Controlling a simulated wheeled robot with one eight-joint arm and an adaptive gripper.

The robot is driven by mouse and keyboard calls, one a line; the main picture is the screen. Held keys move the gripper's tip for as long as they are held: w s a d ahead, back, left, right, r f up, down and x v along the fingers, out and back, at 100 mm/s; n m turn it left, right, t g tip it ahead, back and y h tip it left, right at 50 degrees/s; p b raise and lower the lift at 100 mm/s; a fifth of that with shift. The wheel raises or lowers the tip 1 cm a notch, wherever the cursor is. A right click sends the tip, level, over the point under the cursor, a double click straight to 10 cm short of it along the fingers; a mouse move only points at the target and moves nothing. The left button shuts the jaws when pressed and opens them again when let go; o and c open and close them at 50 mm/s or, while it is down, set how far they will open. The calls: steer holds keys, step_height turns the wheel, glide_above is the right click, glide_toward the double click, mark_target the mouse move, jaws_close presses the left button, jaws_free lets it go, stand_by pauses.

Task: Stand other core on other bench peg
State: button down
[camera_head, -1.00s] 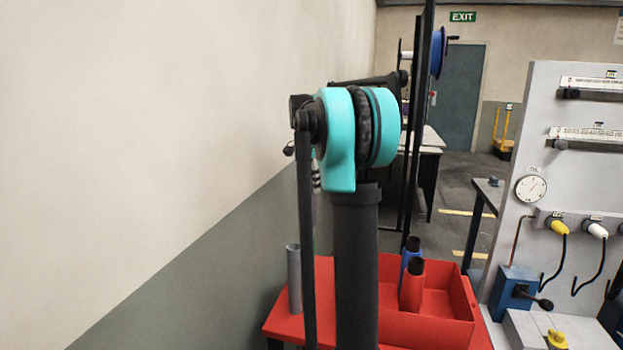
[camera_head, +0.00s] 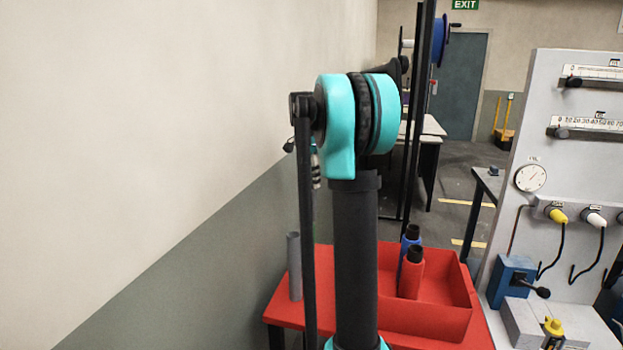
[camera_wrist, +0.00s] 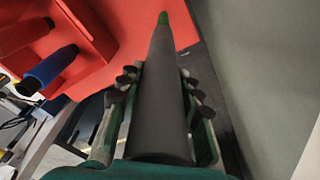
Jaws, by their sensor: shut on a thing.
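My gripper (camera_wrist: 155,85) is shut on a dark grey core (camera_wrist: 165,90), seen lengthwise in the wrist view. The core points away from the camera over the red bench (camera_wrist: 135,30), and a green tip shows at its far end. In the head view my arm hides most of the gripper and the held core. A grey tube (camera_head: 294,268) stands upright on the left end of the red bench (camera_head: 284,312), by the wall. I cannot make out a bare peg, nor whether the held core touches the bench.
A red tray (camera_head: 445,320) on the bench holds a red bobbin (camera_head: 411,275) and a blue bobbin (camera_head: 411,238). The wall (camera_head: 200,250) runs close along the left. A grey panel with gauges (camera_head: 525,145) stands at the right.

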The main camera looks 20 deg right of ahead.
mark_target(312, 210)
steer(key=shift+f, duration=0.95)
steer(key=shift+f, duration=2.65)
steer(key=shift+f, duration=2.4)
